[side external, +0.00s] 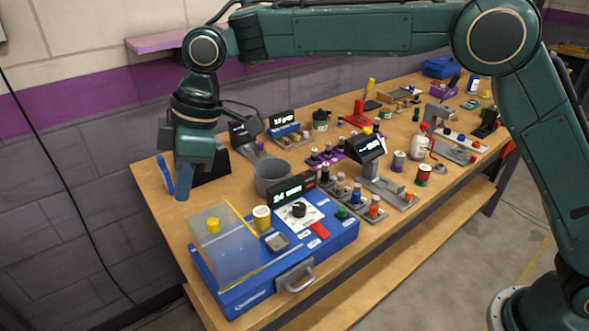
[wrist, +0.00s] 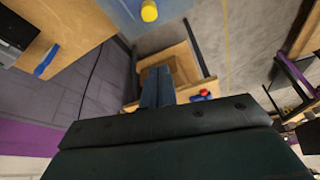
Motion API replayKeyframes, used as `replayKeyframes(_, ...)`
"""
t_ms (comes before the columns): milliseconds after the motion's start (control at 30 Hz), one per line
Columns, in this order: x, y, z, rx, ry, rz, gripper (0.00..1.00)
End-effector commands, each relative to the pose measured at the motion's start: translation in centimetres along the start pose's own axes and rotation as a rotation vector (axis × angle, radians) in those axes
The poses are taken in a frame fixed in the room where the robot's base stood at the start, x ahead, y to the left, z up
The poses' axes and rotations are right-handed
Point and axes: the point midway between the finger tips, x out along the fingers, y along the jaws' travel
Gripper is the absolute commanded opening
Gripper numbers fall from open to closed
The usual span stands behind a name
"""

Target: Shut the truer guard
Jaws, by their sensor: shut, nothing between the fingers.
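The truer is a blue bench machine (side external: 330,238) at the near left corner of the bench, with a lit display (side external: 287,192), a black dial and a grey front handle. Its guard (side external: 232,255) is a clear, yellow-edged panel over the left part of the machine, with a yellow knob (side external: 213,225). The guard looks raised at a slant, but its exact angle is hard to tell. The knob (wrist: 149,11) also shows at the top of the wrist view. My gripper (side external: 182,192) is shut and empty, pointing down, above and behind the guard, apart from it.
Several bottles, spools and small devices crowd the bench to the right. The wall is close on the left.

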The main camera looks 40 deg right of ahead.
Motion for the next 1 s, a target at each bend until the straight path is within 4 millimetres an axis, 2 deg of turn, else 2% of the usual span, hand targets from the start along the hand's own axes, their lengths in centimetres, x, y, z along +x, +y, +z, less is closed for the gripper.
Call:
replayKeyframes(600, 8.6, -0.1, 0.0, 0.000, -0.002, -0.001, 0.00)
replayKeyframes(1000, 7.4, 0.0, 3.1, 0.000, 0.000, 0.001, 0.00)
